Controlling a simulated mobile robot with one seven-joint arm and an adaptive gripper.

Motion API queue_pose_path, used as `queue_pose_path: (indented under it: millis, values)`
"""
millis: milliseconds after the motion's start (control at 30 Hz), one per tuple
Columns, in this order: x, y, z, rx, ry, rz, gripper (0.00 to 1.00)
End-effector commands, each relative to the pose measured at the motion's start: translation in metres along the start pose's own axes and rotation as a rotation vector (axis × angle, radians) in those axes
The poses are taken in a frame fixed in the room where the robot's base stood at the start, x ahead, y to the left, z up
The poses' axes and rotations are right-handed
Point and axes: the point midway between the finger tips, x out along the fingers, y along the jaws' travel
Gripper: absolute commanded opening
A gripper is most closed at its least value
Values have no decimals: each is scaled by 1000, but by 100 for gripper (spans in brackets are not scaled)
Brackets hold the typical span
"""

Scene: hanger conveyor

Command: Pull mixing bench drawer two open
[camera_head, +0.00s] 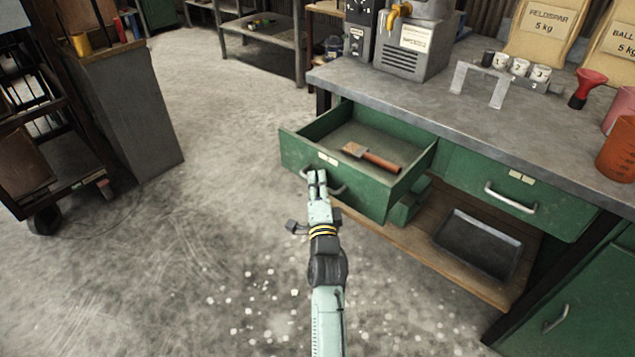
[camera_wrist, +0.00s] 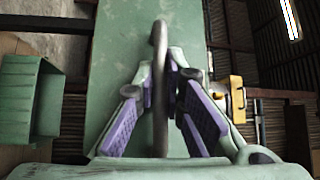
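The left green bench drawer (camera_head: 362,193) stands pulled well out from under the grey worktop, and its inside shows. A brush with a reddish-brown handle (camera_head: 380,160) lies in it. The drawer's curved metal handle (camera_head: 337,190) is on its front face. My gripper (camera_head: 317,178) is at this handle, one finger on each side, with only a narrow gap between the fingers. In the wrist view the handle (camera_wrist: 160,90) runs upright between the purple finger pads, with the green drawer front behind it. The fingers look shut on it. The drawer label is too small to read.
A second green drawer (camera_head: 515,198) to the right is shut. A dark tray (camera_head: 478,245) lies on the wooden shelf below. The worktop (camera_head: 440,105) carries a machine, several cups and a red funnel (camera_head: 587,88). A dark wheeled rack stands at left. The floor (camera_head: 200,230) before the drawer is clear.

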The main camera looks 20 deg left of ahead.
Motion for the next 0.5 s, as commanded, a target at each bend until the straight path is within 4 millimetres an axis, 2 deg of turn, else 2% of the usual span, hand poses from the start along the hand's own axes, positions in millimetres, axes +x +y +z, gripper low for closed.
queue_pose_path:
  millis: [267,500]
  values:
    - [0,0,0,1,0,0,30]
    - [0,0,0,2,-1,0,30]
